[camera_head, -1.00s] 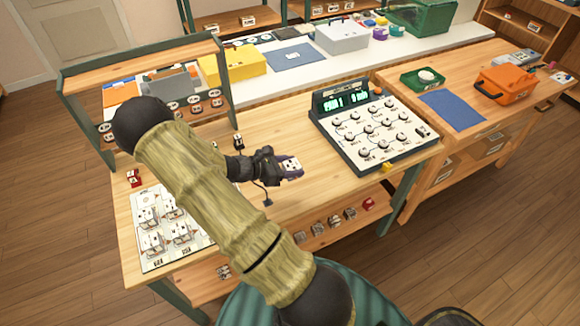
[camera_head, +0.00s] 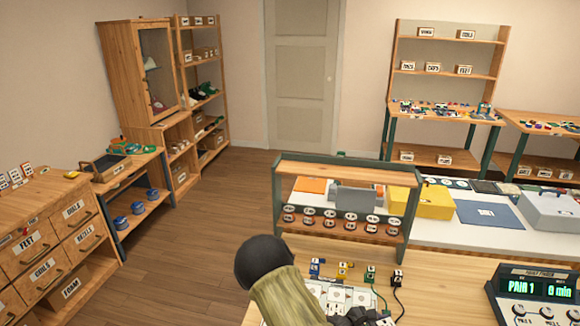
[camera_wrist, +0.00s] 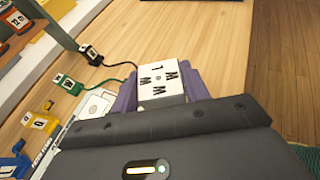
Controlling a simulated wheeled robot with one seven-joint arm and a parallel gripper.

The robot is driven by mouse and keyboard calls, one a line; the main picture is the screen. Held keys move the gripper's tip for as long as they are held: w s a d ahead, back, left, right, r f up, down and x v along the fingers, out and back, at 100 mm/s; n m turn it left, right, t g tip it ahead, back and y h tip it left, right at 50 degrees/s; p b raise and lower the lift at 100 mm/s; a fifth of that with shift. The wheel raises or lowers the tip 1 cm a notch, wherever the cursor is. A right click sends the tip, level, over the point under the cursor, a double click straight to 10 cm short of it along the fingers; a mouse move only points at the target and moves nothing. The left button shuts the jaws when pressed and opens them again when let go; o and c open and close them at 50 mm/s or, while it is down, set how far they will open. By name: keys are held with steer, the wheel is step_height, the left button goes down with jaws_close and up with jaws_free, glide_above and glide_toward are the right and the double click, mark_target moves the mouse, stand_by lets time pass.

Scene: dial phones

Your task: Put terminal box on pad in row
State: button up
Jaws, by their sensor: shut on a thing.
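In the wrist view my gripper (camera_wrist: 162,84) is shut on a white box (camera_wrist: 162,70) with black letters on its top, which looks like the terminal box. Its purple fingers press on the box's left and right sides. The box is above the wooden bench top (camera_wrist: 165,30). A white sheet with pads (camera_wrist: 92,106) lies to the left, partly hidden by my gripper's body. In the head view this sheet (camera_head: 335,290) is at the bottom, with white square shapes on it, partly covered by my arm. There the box is not visible.
Small green (camera_wrist: 68,84), yellow (camera_wrist: 40,122), blue (camera_wrist: 14,160) and black (camera_wrist: 92,54) blocks stand around the sheet; the green and black ones have cables. A wooden rack (camera_head: 345,172) stands behind, and a dial console (camera_head: 535,292) at right. Bench beyond the box is clear.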

steer(key=a+f+n+t, duration=0.1)
steer(key=a, duration=0.3)
steer(key=a+f+n+t+y, duration=0.1)
steer(key=a+n+t, duration=0.1)
steer(key=a, duration=0.1)
steer(key=a+f+n+t+y, duration=0.1)
steer(key=a+t, duration=0.1)
steer(key=a, duration=0.2)
steer(key=shift+w+a+f+n, duration=0.15)
steer(key=shift+a+f+n, duration=0.1)
steer(key=shift+a+n, duration=0.15)
steer(key=shift+d+y, duration=0.1)
steer(key=shift+y, duration=0.2)
steer(key=shift+d+r, duration=0.1)
steer(key=shift+w+d+r+n+t+y, duration=0.15)
steer(key=shift+d+r+n+t+y, duration=0.1)
steer(key=shift+d+n+t+y, duration=0.5)
steer(key=shift+a+f+n+t+y, duration=0.15)
steer(key=shift+a+n+t+y, duration=0.3)
steer(key=shift+n+t+y, duration=0.45)
steer(key=shift+a+f+n+y, duration=0.15)
steer(key=shift+a+n+y, duration=0.3)
steer(key=shift+n, duration=0.1)
steer(key=shift+s, duration=0.2)
steer(key=shift+d, duration=0.1)
